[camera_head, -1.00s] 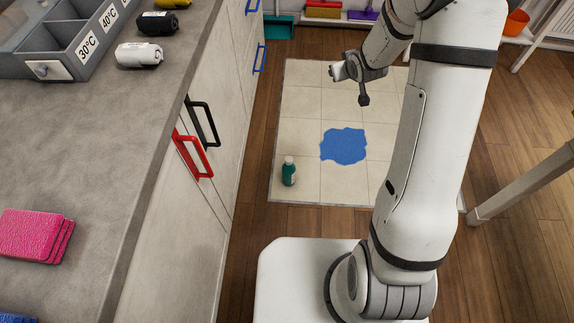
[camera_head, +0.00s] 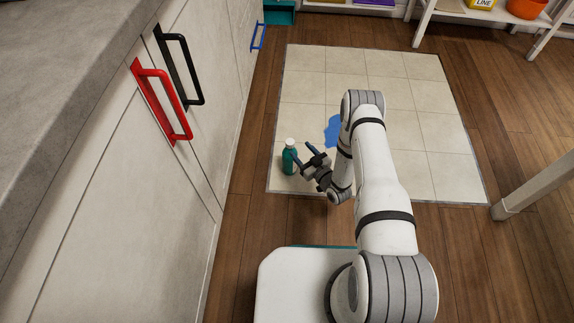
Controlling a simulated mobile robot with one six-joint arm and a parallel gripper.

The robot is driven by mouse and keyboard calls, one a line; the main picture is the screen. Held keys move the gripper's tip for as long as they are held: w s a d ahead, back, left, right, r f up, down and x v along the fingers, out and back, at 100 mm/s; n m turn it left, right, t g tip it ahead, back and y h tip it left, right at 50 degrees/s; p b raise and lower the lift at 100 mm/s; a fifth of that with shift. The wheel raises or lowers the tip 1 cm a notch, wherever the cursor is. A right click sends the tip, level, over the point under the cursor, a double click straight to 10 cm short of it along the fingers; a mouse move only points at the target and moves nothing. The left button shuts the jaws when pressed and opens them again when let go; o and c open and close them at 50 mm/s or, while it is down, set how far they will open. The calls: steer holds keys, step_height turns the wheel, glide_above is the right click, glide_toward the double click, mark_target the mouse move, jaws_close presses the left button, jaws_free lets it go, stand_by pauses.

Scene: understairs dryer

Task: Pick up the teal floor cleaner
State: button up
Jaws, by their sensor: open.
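The teal floor cleaner (camera_head: 289,160) is a small bottle with a white cap. It stands upright on the near left part of the tiled patch of floor. My gripper (camera_head: 303,159) is open, with its dark fingers just right of the bottle and pointing toward it. One finger lies close to the bottle in the picture; I cannot tell whether it touches. Nothing is seen between the fingers.
A blue spill (camera_head: 333,131) lies on the tiles (camera_head: 415,130), partly hidden by my arm. Cabinets with a red handle (camera_head: 163,100) and a black handle (camera_head: 183,68) stand at left. A pale table leg (camera_head: 530,189) stands at right.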

mark_target(293, 145)
steer(key=shift+s+a+f, duration=0.1)
steer(key=shift+s+f, duration=0.2)
steer(key=shift+f, duration=0.25)
steer(key=shift+w+a+b, duration=0.2)
steer(key=shift+b, duration=0.1)
steer(key=b+x, duration=0.3)
steer(key=x, duration=0.4)
steer(key=shift+r, duration=0.1)
steer(key=shift+c, duration=0.3)
jaws_close()
